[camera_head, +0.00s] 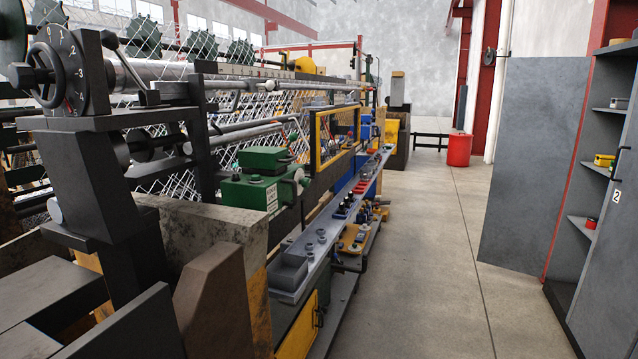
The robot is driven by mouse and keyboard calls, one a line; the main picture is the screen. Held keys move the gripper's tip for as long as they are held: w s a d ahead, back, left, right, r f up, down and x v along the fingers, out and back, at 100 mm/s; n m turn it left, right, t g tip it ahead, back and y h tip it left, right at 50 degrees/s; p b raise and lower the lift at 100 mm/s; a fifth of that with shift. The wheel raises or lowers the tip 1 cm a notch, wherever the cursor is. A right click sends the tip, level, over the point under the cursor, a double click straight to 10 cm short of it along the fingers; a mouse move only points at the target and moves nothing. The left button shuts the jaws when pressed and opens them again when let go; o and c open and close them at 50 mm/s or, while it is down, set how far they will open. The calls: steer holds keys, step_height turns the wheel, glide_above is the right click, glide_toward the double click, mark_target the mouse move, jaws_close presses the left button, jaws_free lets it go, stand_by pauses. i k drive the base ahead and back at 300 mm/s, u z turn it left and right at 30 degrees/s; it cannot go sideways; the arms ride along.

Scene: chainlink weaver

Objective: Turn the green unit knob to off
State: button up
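The green unit (262,188) sits on the chain-link machine, left of the picture's middle, with a white label (272,198) on its face. A small knob-like part (255,179) shows on its top, and a dark lever or handle stands at its right end. At this size I cannot tell which part is the off knob or which way it is set. A second green box (262,158) sits just behind it. My gripper is not in view.
A grey rail (312,240) with small fittings runs along the machine's front. A yellow-framed guard (335,137) stands right of the green unit. The concrete aisle (430,260) is clear. A red bin (458,150) stands far back; a grey cabinet (606,225) stands at right.

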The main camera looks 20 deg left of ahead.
mark_target(305, 182)
steer(key=u, duration=1.35)
steer(key=k, duration=0.35)
steer(key=z, duration=0.8)
steer(key=i, duration=1.3)
steer(key=z, duration=0.3)
